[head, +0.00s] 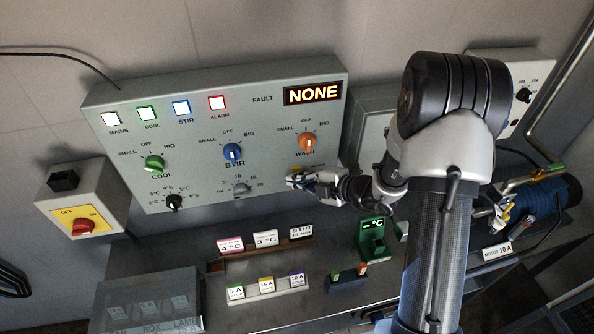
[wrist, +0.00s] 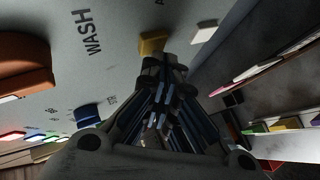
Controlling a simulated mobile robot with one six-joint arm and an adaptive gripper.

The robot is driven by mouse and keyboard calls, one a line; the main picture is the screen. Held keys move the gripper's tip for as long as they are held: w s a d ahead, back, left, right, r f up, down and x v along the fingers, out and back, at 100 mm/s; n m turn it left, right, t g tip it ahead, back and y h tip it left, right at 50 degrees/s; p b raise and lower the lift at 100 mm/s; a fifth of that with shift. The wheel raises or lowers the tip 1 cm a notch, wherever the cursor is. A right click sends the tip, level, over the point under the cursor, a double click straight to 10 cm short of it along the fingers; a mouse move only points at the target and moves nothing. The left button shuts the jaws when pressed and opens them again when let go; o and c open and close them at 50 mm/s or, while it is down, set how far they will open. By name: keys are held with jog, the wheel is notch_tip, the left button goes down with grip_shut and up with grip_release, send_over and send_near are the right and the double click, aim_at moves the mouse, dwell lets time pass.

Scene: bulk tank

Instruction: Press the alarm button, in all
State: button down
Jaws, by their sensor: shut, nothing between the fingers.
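The grey control panel (head: 125,100) hangs on the wall. My gripper (head: 292,180) is shut and empty at the panel's lower right, below the orange WASH knob (head: 306,142). In the wrist view my closed fingertips (wrist: 165,66) point at a yellow button (wrist: 152,42). A label beside that button is cut off after what looks like an "A". The tips overlap the button's near edge; I cannot tell whether they touch it. The red ALARM lamp (head: 217,103) looks lit in the top row. The fault display (head: 313,94) reads NONE.
A white button (wrist: 205,31) sits right of the yellow one. The blue STIR knob (head: 232,152), green COOL knob (head: 154,163) and grey dial (head: 240,189) are to the left. Below is a shelf with label cards (head: 266,239) and a green °C device (head: 373,240).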

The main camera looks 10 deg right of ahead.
jog(key=shift+w, duration=0.4)
dwell(0.4)
jog(key=shift+s, duration=0.1)
jog(key=shift+s+p, duration=0.4)
jog(key=shift+s, duration=0.3)
jog(key=shift+s, duration=2.55)
